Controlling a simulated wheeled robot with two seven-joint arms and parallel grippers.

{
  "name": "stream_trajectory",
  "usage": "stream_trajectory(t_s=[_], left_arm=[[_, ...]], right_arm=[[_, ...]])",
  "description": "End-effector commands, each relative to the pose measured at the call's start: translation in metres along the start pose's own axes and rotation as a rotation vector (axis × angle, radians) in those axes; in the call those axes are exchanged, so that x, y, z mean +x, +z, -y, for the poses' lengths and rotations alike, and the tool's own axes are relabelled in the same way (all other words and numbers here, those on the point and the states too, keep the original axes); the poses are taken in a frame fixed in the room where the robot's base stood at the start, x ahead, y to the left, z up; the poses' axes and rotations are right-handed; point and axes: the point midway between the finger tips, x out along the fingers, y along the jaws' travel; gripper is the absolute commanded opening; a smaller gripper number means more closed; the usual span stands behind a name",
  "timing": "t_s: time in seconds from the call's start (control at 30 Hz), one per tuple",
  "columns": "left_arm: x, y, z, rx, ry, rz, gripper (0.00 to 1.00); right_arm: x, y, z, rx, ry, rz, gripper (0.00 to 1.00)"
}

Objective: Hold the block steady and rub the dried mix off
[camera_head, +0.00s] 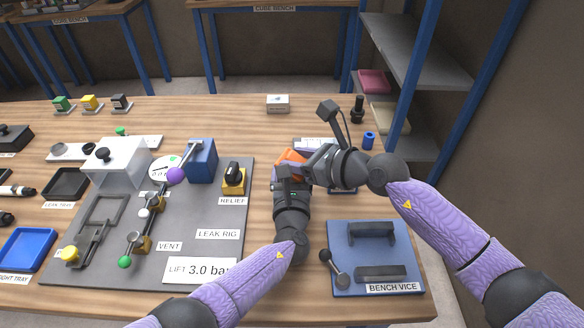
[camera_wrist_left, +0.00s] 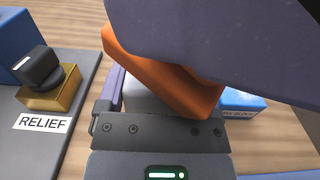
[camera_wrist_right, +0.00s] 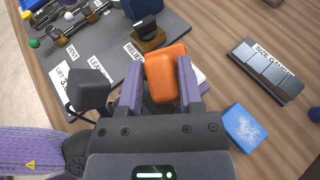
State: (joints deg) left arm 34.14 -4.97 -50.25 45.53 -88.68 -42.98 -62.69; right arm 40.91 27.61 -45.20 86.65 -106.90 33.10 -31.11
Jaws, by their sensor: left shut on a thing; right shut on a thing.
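My right gripper (camera_wrist_right: 162,85) is shut on an orange piece (camera_wrist_right: 162,78). The orange piece also shows in the head view (camera_head: 290,157) and across the left wrist view (camera_wrist_left: 165,75). My left gripper (camera_head: 291,172) is below and in front of it, shut on a grey block (camera_wrist_left: 146,97) that is mostly hidden. The orange piece lies over or against the block; I cannot tell whether they touch. My right gripper hides much of the left wrist view. Any dried mix on the block is hidden.
A blue piece (camera_wrist_right: 245,128) with a pale speckled top lies beside the grippers. A size rack (camera_wrist_right: 266,70) stands behind. The leak rig (camera_head: 205,215) with its relief valve (camera_head: 234,180) is at left; the bench vice (camera_head: 375,258) is at front right.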

Motion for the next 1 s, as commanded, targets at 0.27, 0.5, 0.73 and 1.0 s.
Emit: stream_trajectory(t_s=[0.27,0.5,0.73,1.0], left_arm=[[0.004,0.004,-0.005,-0.004,0.014,0.011,0.24],[0.004,0.005,-0.004,-0.005,0.012,0.012,0.25],[0.003,0.006,-0.001,-0.005,0.005,0.014,0.26],[0.002,0.005,0.001,-0.005,0.001,0.012,0.26]], right_arm=[[0.003,-0.016,-0.007,0.018,0.023,-0.04,0.0],[0.009,-0.014,0.003,0.018,0.022,-0.04,0.0],[0.018,-0.009,0.016,0.013,0.022,-0.039,0.0],[0.026,-0.003,0.029,0.01,0.019,-0.031,0.0]])
